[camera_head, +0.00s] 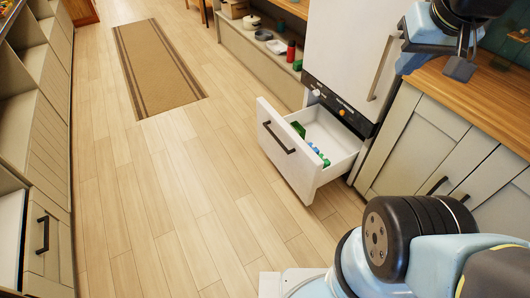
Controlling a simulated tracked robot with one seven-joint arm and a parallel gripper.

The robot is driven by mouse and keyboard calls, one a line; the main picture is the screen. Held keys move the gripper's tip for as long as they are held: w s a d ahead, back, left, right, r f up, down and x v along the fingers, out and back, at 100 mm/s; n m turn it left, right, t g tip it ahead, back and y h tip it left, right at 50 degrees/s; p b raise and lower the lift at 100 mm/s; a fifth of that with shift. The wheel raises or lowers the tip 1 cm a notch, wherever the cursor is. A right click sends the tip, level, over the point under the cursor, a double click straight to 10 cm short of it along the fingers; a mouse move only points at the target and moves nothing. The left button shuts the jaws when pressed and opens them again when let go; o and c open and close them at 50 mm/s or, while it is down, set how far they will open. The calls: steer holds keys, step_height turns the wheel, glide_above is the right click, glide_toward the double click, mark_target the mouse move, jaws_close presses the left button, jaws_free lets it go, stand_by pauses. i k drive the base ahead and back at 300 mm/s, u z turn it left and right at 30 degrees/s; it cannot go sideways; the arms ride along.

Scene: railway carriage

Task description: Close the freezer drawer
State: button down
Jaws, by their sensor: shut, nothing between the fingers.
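The freezer drawer (288,150) is pulled out from the lower part of the white fridge-freezer (345,50). Its white front panel has a dark bar handle and faces left. Several small green and blue items lie inside the drawer. My gripper (460,68) is at the upper right, above the wooden counter, and is shut and empty. It is apart from the drawer, to the right of it and higher in the picture. My arm's lower joint fills the bottom right.
A wooden counter (475,100) with pale cabinets stands right of the fridge-freezer. Low shelves (265,52) hold dishes and a red item behind it. A brown rug (158,65) lies on the floor. Cabinets line the left side. The floor left of the drawer is clear.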

mark_target(300, 167)
steer(key=z, duration=0.3)
steer(key=k, duration=0.2)
steer(key=u, duration=1.1)
steer(key=i, duration=1.4)
steer(key=z, duration=0.65)
steer(key=k, duration=0.9)
steer(key=z, duration=0.25)
steer(key=i, duration=0.9)
steer(key=u, duration=0.15)
